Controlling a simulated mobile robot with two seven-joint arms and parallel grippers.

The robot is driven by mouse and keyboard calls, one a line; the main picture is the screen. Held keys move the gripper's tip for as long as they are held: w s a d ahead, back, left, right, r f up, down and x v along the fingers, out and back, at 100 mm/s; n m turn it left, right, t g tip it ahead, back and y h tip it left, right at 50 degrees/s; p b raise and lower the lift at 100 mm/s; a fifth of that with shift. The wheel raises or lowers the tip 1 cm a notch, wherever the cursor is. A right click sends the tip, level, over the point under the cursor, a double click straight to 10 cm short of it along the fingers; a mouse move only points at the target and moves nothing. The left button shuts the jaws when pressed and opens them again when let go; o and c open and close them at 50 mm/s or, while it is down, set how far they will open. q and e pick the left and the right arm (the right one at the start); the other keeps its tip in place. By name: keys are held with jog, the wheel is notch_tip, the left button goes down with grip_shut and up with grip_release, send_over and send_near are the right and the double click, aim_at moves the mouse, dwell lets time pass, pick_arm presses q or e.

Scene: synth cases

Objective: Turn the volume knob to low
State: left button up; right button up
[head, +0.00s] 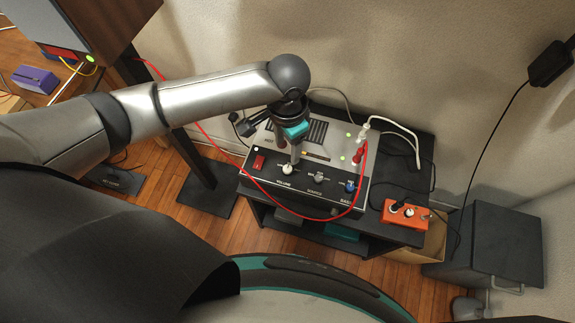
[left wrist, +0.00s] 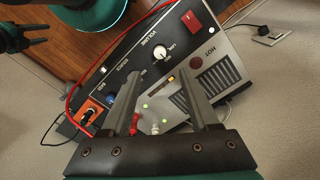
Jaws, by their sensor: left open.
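The black-and-silver control box (head: 262,172) stands on a black table. Its white volume knob (head: 287,169) is at the left of the front panel. In the left wrist view the white knob (left wrist: 159,52) sits beside the VOLUME label, with small print near it. My left gripper (head: 294,160) points down just above the knob. In the left wrist view its fingers (left wrist: 162,70) are apart, with the knob showing between and just beyond their tips. Contact cannot be told. The knob's pointer is too small to read. A dark pronged shape, apparently my right gripper (left wrist: 25,38), shows at the upper left.
A grey source knob (head: 318,178) and a blue knob (head: 350,187) are right of the volume knob. A red switch (head: 259,162) is left. A red cable (head: 300,212) loops before the panel. An orange box (head: 405,214) stands right. The wall is close behind.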

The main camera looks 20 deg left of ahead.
aim_at(287, 169)
pick_arm(q)
notch_tip(287, 169, down, 11)
jog(key=b, duration=0.3)
jog(key=shift+b, duration=0.3)
grip_shut()
